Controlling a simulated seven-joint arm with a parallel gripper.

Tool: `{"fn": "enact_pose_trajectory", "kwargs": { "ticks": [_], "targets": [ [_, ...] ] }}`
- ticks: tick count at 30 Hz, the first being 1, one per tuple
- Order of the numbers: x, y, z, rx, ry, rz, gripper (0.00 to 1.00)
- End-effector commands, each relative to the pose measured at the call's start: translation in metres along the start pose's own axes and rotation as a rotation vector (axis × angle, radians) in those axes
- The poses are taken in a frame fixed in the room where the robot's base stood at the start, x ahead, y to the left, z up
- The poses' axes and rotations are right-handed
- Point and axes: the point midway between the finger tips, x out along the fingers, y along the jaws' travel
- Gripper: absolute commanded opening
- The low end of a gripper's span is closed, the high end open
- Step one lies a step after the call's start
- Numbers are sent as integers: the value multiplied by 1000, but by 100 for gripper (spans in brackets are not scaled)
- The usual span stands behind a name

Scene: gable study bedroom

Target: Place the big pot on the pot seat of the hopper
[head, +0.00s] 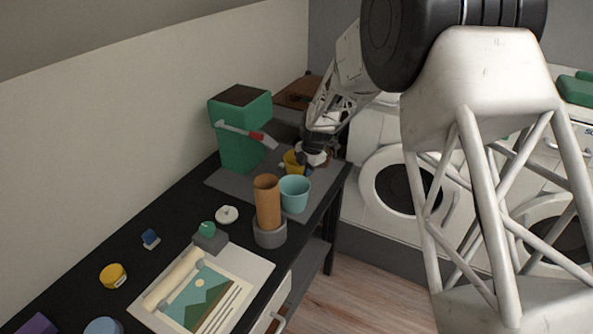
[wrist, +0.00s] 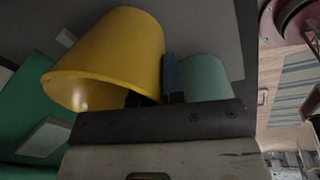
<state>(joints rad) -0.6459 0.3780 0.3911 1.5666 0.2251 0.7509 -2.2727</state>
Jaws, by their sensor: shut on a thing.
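The hopper (head: 240,137) is a green box with a dark top, on a grey base plate (head: 226,187) at the far end of the black desk. A light lever with a red end (head: 257,136) sticks out from its front. My gripper (head: 305,166) is in front of the hopper, shut on the wall of a yellow pot (head: 292,158). The yellow pot (wrist: 110,55) fills much of the wrist view, beside the fingers. A teal pot (head: 295,193) stands nearer the head camera. I cannot tell which pot is bigger, or whether the yellow one touches the plate. The pot seat is not clearly visible.
A tall orange cylinder (head: 267,203) stands in a grey holder (head: 270,235) close to the teal pot. A picture board (head: 247,279), a white disc (head: 227,215), a blue block (head: 150,238) and a yellow round item (head: 113,275) lie nearer. White washing machines (head: 378,207) stand at right.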

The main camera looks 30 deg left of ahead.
Motion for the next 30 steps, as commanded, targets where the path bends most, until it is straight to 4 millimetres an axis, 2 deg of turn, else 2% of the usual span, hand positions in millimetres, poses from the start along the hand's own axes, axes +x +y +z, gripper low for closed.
{"fn": "enact_pose_trajectory", "kwargs": {
  "ticks": [9,15,28,29,30],
  "targets": [
    [7,37,-15,-2,0,0,0],
    [20,34,-13,0,0,1,0],
    [24,33,-12,0,0,0,0],
    [24,33,-13,0,0,0,13],
    [24,33,-13,0,0,0,20]
  ]
}}
